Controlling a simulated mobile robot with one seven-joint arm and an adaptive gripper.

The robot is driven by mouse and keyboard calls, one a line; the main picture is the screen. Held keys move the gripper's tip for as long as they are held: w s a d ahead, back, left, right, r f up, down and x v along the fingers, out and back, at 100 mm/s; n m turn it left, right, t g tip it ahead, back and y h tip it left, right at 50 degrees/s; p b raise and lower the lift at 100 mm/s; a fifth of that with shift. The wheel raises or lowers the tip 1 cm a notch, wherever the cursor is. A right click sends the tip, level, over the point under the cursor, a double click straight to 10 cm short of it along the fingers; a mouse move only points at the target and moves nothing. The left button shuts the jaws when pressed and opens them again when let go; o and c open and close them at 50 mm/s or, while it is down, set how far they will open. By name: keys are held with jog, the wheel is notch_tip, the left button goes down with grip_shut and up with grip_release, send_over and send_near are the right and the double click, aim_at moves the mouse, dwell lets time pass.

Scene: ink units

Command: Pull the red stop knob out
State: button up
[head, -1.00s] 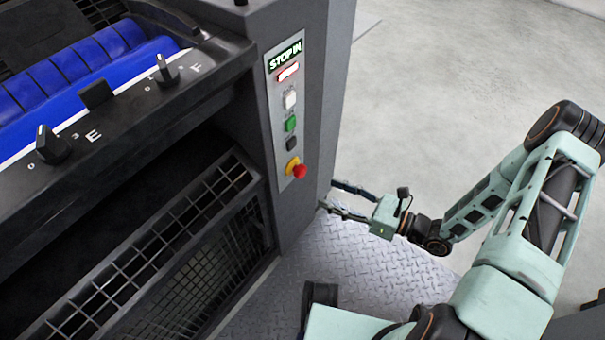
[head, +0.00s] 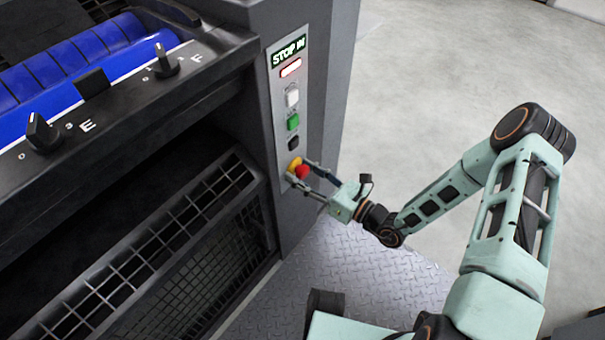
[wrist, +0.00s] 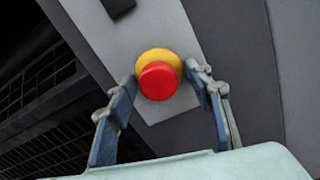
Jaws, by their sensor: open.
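The red stop knob (head: 303,171) sits on a yellow collar (head: 294,163) at the bottom of the light grey control panel (head: 279,117). The lit sign (head: 289,51) at the panel's top reads "STOP IN". My gripper (head: 300,175) is open, with its fingers reaching to either side of the knob. In the wrist view the red knob (wrist: 158,82) and its yellow collar (wrist: 172,57) lie between the two blue-padded fingers. A gap shows between the knob and each finger there, and I see no contact.
A wire-mesh guard (head: 180,250) and a rail with dials (head: 42,131) are to the left. Open floor (head: 440,70) lies to the right.

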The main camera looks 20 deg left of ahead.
jog(key=shift+a, duration=0.1)
grip_shut()
dwell(0.3)
jog(key=shift+p+v, duration=0.5)
jog(key=shift+v, duration=0.35)
grip_release()
